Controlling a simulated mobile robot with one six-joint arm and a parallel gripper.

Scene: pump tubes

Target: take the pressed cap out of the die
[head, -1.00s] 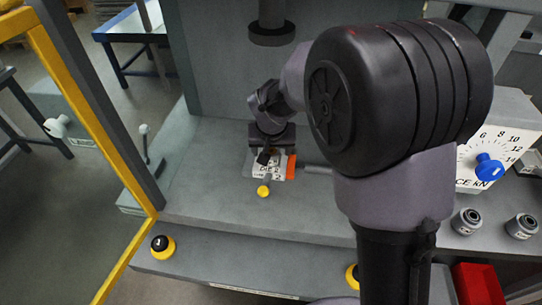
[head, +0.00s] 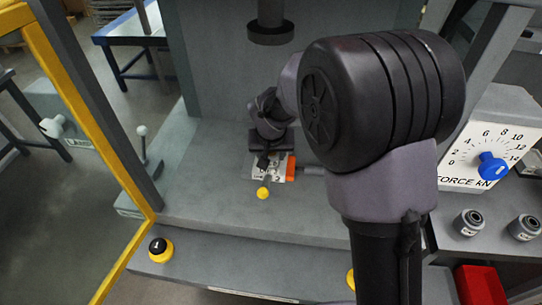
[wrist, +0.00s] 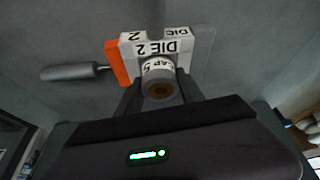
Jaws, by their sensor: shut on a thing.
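The die (wrist: 150,47) is a white block lettered DIE 2 with an orange side; it sits on the grey press bed. The cap (wrist: 158,70) is a small pale cylinder lettered CAP 5 with a brown centre, at the die's near side in the wrist view. My gripper (wrist: 160,90) is shut on the cap, one finger on each side. I cannot tell whether the cap is clear of the die. In the head view my gripper (head: 263,160) is over the die (head: 279,173) and hides the cap.
The press ram (head: 270,32) hangs above and behind my gripper. A yellow guard frame (head: 90,120) stands at the left, and a force dial (head: 490,155) at the right.

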